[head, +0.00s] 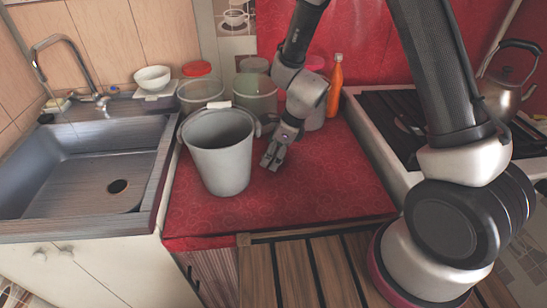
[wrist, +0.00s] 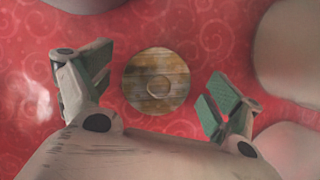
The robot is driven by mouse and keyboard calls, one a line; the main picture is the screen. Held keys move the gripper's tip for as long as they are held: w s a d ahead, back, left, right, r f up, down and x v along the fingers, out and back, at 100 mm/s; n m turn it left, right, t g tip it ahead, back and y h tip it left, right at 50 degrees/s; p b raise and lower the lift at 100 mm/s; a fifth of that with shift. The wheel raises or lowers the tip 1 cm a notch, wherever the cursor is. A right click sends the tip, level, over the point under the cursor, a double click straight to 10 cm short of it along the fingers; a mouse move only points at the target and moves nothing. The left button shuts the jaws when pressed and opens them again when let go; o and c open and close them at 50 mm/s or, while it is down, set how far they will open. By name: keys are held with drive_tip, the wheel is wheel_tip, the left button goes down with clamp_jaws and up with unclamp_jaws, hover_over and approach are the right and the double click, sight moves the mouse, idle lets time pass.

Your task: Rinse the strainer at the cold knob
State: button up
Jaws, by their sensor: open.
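A round, mottled brown and grey disc with a small raised ring in its middle, likely the strainer (wrist: 157,80), lies on the red oilcloth in the wrist view. I cannot make it out in the head view. My gripper (head: 271,161) hangs low over the oilcloth, right of a white bucket. In the wrist view my gripper (wrist: 154,84) is open and empty, with its fingers on either side of the disc and apart from it. The tap (head: 68,40) curves over the sink's back left. I cannot tell which of its small fittings is the cold knob.
The bucket (head: 218,160) stands between my gripper and the sink (head: 85,205), which has an open dark drain. Tubs (head: 255,95) and an orange bottle (head: 335,85) stand behind my gripper. The stove with a kettle (head: 505,85) is at right. The front oilcloth (head: 300,205) is clear.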

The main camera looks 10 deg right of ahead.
drive_tip(key=shift+c, duration=0.3)
drive_tip(key=c, duration=0.9)
